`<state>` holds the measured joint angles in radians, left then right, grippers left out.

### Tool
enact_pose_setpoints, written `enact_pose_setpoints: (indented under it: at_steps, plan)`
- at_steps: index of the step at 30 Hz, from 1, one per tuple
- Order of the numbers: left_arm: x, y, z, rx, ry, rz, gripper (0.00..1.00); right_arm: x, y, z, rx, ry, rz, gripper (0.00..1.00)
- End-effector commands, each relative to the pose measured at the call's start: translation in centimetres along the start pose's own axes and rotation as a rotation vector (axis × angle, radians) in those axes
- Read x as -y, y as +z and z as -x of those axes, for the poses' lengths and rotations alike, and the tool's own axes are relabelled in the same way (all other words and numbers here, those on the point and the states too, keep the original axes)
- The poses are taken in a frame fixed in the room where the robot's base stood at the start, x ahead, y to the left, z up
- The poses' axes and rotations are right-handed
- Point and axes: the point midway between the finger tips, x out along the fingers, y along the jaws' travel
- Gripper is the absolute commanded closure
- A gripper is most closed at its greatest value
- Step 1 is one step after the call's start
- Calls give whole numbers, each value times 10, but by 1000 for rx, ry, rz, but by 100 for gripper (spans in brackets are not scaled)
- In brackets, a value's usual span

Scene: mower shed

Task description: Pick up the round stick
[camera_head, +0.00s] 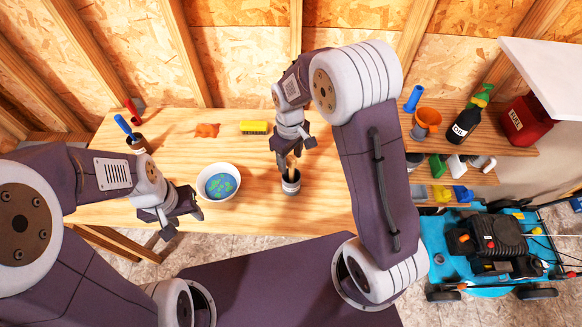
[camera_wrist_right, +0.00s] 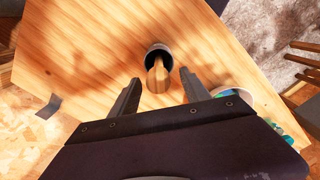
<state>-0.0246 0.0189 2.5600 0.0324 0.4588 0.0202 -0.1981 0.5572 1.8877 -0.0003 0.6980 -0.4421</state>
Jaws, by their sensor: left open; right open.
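The round stick (camera_head: 291,172) is a light wooden rod standing in a small dark-mouthed cup (camera_head: 290,186) on the wooden workbench. In the right wrist view the stick (camera_wrist_right: 157,76) rises from the cup (camera_wrist_right: 158,50), leaning a little. My right gripper (camera_head: 294,152) is open just above the cup. In the wrist view its fingers (camera_wrist_right: 157,84) are on either side of the stick's upper end, with gaps visible. My left gripper (camera_head: 184,218) is open and empty at the bench's front edge, left of the white bowl (camera_head: 218,196).
The bowl holds something blue and green. A yellow block (camera_head: 254,128), an orange item (camera_head: 207,130) and a cup with a blue-handled tool (camera_head: 139,145) lie toward the back and left of the bench (camera_head: 200,117). Shelves (camera_head: 470,140) with bottles and a blue mower (camera_head: 490,250) are at right.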

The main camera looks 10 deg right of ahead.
Motion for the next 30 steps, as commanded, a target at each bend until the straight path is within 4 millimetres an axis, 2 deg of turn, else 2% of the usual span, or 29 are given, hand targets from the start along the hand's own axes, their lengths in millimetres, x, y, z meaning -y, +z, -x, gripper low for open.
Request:
enact_pose_setpoints:
  at_steps: [6, 12, 15, 21, 22, 27, 28, 30]
  plan:
    - [0, 0, 2, 0, 0, 0, 53, 0, 1, -11, 1, -1, -1, 45]
    - [0, -1, 9, 0, 0, 0, 53, -1, 4, -47, 3, -2, -1, 45]
    - [0, -1, 9, 0, 0, 0, 53, -1, 3, -57, 1, 0, -1, 45]
    - [0, -1, 8, 0, 0, 0, 53, -2, 3, -59, -2, 1, -1, 45]
    - [0, -1, 8, 0, 0, 0, 53, -2, 3, -59, -2, 1, -1, 48]
    - [0, -1, 8, 0, 0, 0, 53, -2, 3, -58, -2, 1, -1, 95]
    - [0, -1, 8, 0, 0, 0, 53, -2, 3, -58, -2, 1, -1, 100]
    - [0, -1, 9, 0, 0, 0, 53, -2, 3, -58, -2, 1, -1, 100]
